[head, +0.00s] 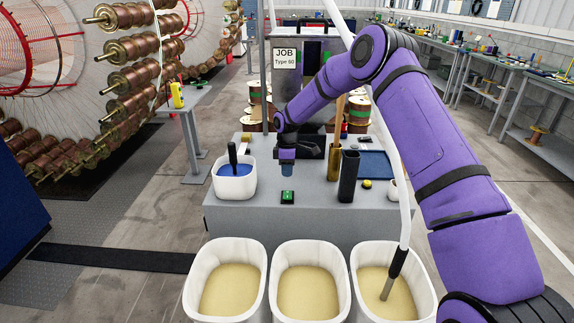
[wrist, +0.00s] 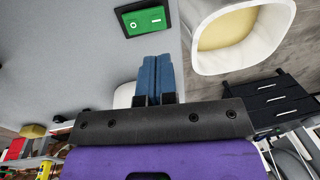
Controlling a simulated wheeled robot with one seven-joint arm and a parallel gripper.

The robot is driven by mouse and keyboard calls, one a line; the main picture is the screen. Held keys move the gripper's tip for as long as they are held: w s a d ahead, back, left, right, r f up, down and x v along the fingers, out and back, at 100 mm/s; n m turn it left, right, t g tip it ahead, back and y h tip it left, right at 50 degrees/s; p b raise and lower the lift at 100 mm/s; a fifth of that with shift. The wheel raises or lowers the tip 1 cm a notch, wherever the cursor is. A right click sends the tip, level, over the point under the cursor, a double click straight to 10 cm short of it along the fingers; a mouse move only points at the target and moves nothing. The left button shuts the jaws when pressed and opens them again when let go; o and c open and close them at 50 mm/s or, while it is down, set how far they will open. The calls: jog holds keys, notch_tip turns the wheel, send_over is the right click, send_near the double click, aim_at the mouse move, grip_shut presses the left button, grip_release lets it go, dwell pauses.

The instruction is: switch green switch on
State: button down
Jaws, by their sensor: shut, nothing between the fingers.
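The green switch (head: 288,196) sits in a dark frame near the front edge of the grey table top (head: 240,213). In the wrist view the green switch (wrist: 144,21) is at the top, with a white O mark and a white bar mark on its face. I cannot tell which side is pressed in. My gripper (head: 287,172) points down just behind the switch and above the table. In the wrist view the blue fingers of my gripper (wrist: 156,60) are together and empty, apart from the switch.
A white tub with blue contents (head: 235,190) stands left of the switch. A brown-gold cylinder (head: 334,161) and a black holder (head: 348,176) stand to the right. Three white bins stand before the table, including the middle bin (head: 309,247). The table around the switch is clear.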

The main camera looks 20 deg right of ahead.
aim_at(287, 195)
jog(key=f, duration=0.6)
jog(key=s+f, duration=0.1)
jog(key=f, duration=0.1)
jog(key=shift+a+f, duration=0.2)
jog(key=shift+f, duration=0.2)
jog(key=shift+s, duration=0.1)
jog(key=shift+f+t, duration=0.25)
jog(key=shift+t, duration=0.05)
jog(key=shift+r, duration=0.1)
jog(key=shift+w+d+r, duration=0.2)
jog(key=shift+w+r, duration=0.1)
jog(key=shift+w, duration=0.35)
notch_tip(287, 195, up, 14)
jog(key=s, duration=0.2)
jog(key=shift+a, duration=0.3)
